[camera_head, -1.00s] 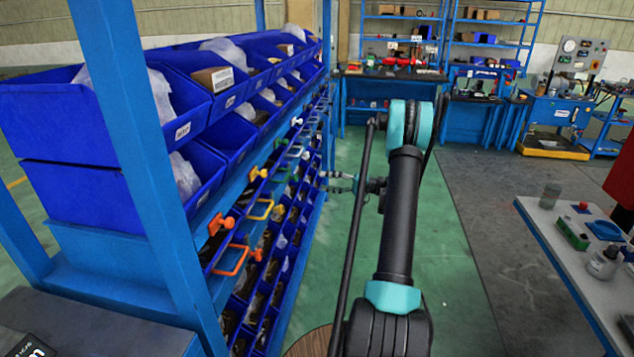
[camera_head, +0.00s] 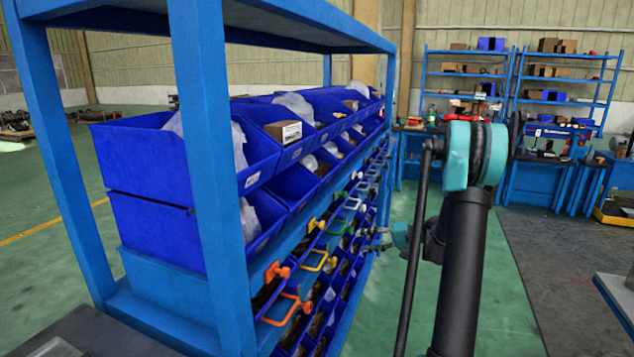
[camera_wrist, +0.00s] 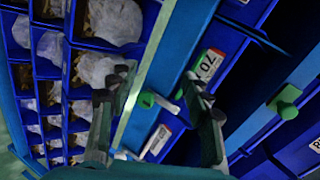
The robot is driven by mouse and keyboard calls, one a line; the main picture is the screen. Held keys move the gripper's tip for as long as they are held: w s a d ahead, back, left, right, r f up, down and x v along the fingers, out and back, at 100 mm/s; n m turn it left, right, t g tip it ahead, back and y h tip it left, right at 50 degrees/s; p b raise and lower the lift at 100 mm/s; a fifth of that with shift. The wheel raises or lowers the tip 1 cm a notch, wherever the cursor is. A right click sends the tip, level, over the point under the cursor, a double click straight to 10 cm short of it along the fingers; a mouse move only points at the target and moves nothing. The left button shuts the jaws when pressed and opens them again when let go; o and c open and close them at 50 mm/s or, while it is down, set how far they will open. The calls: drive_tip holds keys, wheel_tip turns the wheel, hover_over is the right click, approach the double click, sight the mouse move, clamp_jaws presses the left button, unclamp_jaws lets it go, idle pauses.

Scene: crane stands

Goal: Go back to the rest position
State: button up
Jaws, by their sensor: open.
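My gripper (camera_head: 378,240) shows small in the head view, beside the right face of the blue rack (camera_head: 215,170). My dark arm with teal joints rises to the right of it. In the wrist view my gripper (camera_wrist: 158,85) has its two dark fingers spread apart. A green knob with a pale handle (camera_wrist: 147,100) appears between the fingers, on the rack behind them. I cannot tell how far it is from the fingers. Nothing is seen held. A second green knob (camera_wrist: 285,102) is at the right of the wrist view.
Blue bins (camera_head: 150,160) with bagged parts fill the rack. Orange handles (camera_head: 288,308) and yellow handles (camera_head: 315,262) stick out from its right face. Green floor (camera_head: 400,300) is open beside my arm. A table corner (camera_head: 615,290) shows at right. Shelves (camera_head: 465,75) stand behind.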

drive_tip(key=s+a+g+h, duration=0.1)
drive_tip(key=s+a+h, duration=0.15)
drive_tip(key=s, duration=0.65)
drive_tip(key=s+a+g+h, duration=0.15)
drive_tip(key=s+h, duration=0.25)
drive_tip(key=s, duration=0.5)
drive_tip(key=s+d+f+n+h, duration=0.1)
drive_tip(key=s+d+f+h, duration=0.1)
drive_tip(key=s, duration=0.6)
drive_tip(key=s+d+f+n+t+h, duration=0.1)
drive_tip(key=s+h, duration=0.3)
drive_tip(key=s, duration=0.4)
drive_tip(key=shift+s+d+f, duration=0.3)
drive_tip(key=shift+d+f, duration=0.5)
drive_tip(key=shift+f, duration=0.05)
drive_tip(key=shift+t, duration=0.25)
drive_tip(key=shift+c, duration=0.6)
